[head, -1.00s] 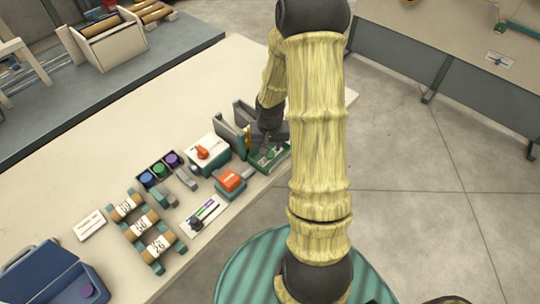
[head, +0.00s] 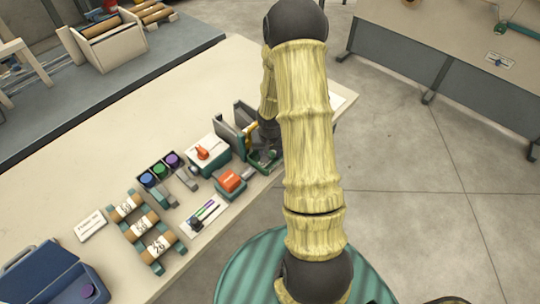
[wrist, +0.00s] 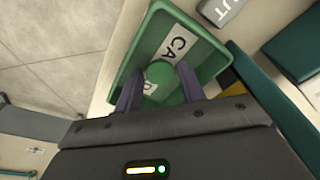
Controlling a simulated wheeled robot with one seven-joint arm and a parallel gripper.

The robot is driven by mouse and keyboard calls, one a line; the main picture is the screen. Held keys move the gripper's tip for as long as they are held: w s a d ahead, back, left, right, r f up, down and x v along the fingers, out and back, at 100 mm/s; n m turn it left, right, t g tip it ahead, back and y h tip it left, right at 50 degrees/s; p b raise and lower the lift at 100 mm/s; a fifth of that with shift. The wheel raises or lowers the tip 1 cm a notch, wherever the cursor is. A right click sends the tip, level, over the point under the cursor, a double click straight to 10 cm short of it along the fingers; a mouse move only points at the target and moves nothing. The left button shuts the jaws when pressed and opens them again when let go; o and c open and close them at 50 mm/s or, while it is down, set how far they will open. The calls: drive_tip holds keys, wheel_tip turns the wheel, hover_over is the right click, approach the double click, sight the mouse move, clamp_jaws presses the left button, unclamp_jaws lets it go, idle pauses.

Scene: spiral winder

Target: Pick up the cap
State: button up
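The cap (wrist: 161,75) is a round green piece in a green tray (wrist: 207,62) in the wrist view. It lies over part of a white label reading "CA…". My gripper (wrist: 161,72) points down into the tray with its two dark fingers apart, one on each side of the cap. Whether the fingers touch the cap I cannot tell. In the head view the green tray (head: 264,166) sits at the table's near edge, partly hidden behind my arm, and the cap cannot be made out there.
Grey upright plates (head: 229,136) stand close to the tray. A teal box with a red knob (head: 203,153) and an orange-topped block (head: 230,181) are to the left. Labelled rolls (head: 143,222) lie in a rack further left. The table's far side is clear.

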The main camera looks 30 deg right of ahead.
drive_tip(key=c, duration=0.7)
drive_tip(key=shift+o, duration=0.2)
wheel_tip(320, 180, up, 10)
drive_tip(key=p, duration=0.1)
idle(0.6)
